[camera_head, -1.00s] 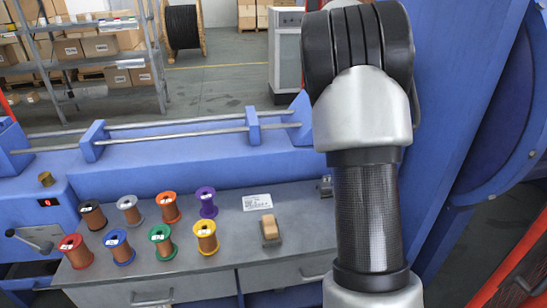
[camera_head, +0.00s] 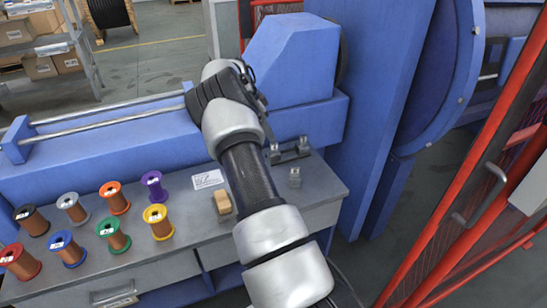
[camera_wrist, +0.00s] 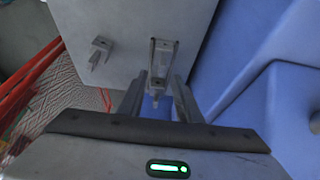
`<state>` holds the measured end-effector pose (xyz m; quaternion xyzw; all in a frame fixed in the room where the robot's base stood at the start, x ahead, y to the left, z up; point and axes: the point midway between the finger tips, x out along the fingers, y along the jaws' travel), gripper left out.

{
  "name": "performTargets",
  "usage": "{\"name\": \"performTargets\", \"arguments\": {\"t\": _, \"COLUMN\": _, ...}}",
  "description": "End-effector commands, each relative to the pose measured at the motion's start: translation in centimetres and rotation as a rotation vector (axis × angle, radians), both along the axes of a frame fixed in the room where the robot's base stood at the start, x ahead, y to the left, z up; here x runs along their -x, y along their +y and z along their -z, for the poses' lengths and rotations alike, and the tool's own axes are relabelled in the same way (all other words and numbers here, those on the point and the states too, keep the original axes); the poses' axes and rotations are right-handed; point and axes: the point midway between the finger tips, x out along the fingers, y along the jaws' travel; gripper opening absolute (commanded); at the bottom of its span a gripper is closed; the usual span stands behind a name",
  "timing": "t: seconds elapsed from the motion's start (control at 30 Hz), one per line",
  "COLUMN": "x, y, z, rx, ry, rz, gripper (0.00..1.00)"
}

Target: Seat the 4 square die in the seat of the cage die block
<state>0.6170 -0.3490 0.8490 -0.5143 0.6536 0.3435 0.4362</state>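My gripper (camera_wrist: 160,78) shows in the wrist view with its two fingers apart, above the grey bench top. Between and beyond the fingers is a grey metal fixture (camera_wrist: 163,46), with a second small grey block (camera_wrist: 155,88) seen between the fingers. I cannot tell whether the fingers touch it. A separate small grey metal piece (camera_wrist: 100,48) stands to the left. In the head view, two small metal blocks (camera_head: 275,154) (camera_head: 303,146) stand by a dark bar, with a single metal piece (camera_head: 294,178) in front. I cannot tell which is the 4 square die. My arm hides my gripper there.
Several wire spools (camera_head: 111,236) stand on the left of the grey bench (camera_head: 195,240). A label card (camera_head: 208,180) and a tan block (camera_head: 222,201) lie near my arm. The blue machine (camera_head: 290,60) rises behind and right. A red frame (camera_head: 480,170) stands at far right.

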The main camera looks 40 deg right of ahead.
Motion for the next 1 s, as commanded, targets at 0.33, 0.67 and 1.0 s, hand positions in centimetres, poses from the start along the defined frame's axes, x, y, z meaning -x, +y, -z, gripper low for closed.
{"name": "performTargets", "arguments": {"t": 0.33, "x": 0.2, "y": -1.1, "z": 2.7, "rx": -0.001, "ry": -0.001, "rz": 0.0, "gripper": 0.31}}
{"name": "performTargets", "arguments": {"t": 0.67, "x": 0.3, "y": -2.8, "z": 6.8, "rx": -0.001, "ry": 0.0, "rz": -0.001, "gripper": 0.31}}
{"name": "performTargets", "arguments": {"t": 1.0, "x": 0.3, "y": -2.9, "z": 7.0, "rx": -0.001, "ry": -0.001, "rz": -0.003, "gripper": 0.16}}
